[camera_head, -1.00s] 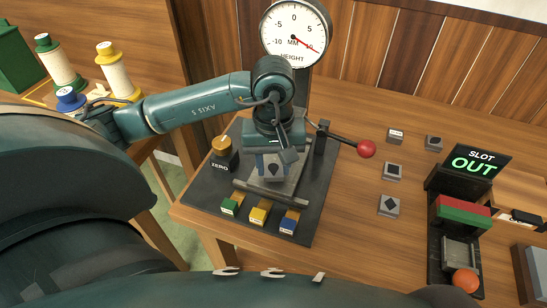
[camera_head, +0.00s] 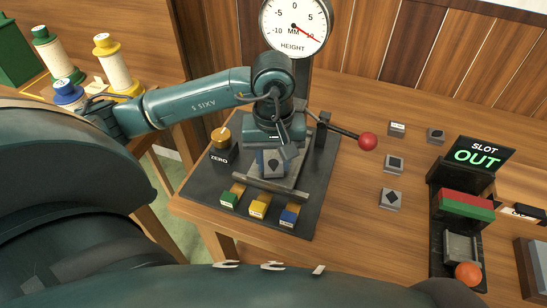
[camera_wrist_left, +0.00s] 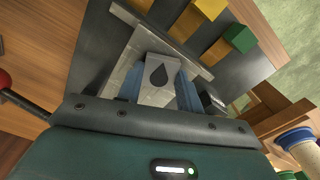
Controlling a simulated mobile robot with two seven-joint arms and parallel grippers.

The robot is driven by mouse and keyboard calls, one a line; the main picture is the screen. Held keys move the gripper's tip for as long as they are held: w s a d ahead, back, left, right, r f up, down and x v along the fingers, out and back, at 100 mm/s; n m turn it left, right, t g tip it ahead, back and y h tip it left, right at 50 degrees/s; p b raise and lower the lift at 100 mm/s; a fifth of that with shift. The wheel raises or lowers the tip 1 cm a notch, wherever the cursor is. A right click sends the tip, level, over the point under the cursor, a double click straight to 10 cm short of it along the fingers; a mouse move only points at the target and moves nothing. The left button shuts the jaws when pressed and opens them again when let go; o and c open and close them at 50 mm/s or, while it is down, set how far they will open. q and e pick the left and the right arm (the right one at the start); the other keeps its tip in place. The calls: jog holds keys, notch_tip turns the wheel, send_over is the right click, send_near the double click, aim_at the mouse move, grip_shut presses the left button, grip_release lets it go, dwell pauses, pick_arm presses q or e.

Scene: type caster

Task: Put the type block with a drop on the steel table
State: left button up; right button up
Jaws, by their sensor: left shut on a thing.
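My left gripper (camera_head: 272,163) is shut on a grey type block (camera_head: 274,169). The block's upper face carries a dark drop, which shows clearly in the left wrist view (camera_wrist_left: 160,75) between the blue fingers. The steel table (camera_head: 292,178) is a pale grey plate under the height gauge, directly below the gripper. The block is over this plate, but I cannot tell whether it touches it. The gripper and arm hide part of the plate. My right gripper is not in view.
A lever with a red ball (camera_head: 368,141) juts out to the right. Several other type blocks lie right, including a diamond one (camera_head: 390,199). The slot display (camera_head: 478,155) reads OUT.

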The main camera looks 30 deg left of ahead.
aim_at(273, 165)
pick_arm(q)
jog(key=shift+f, duration=0.25)
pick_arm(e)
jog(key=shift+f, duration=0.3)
pick_arm(q)
jog(key=o, duration=1.2)
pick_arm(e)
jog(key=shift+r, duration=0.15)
pick_arm(q)
notch_tip(273, 165, up, 2)
jog(key=shift+w+r+b, duration=0.1)
jog(key=shift+r+b, duration=0.05)
jog(key=shift+b, duration=0.15)
jog(key=shift+r+p, duration=0.4)
jog(key=shift+r, duration=5.1)
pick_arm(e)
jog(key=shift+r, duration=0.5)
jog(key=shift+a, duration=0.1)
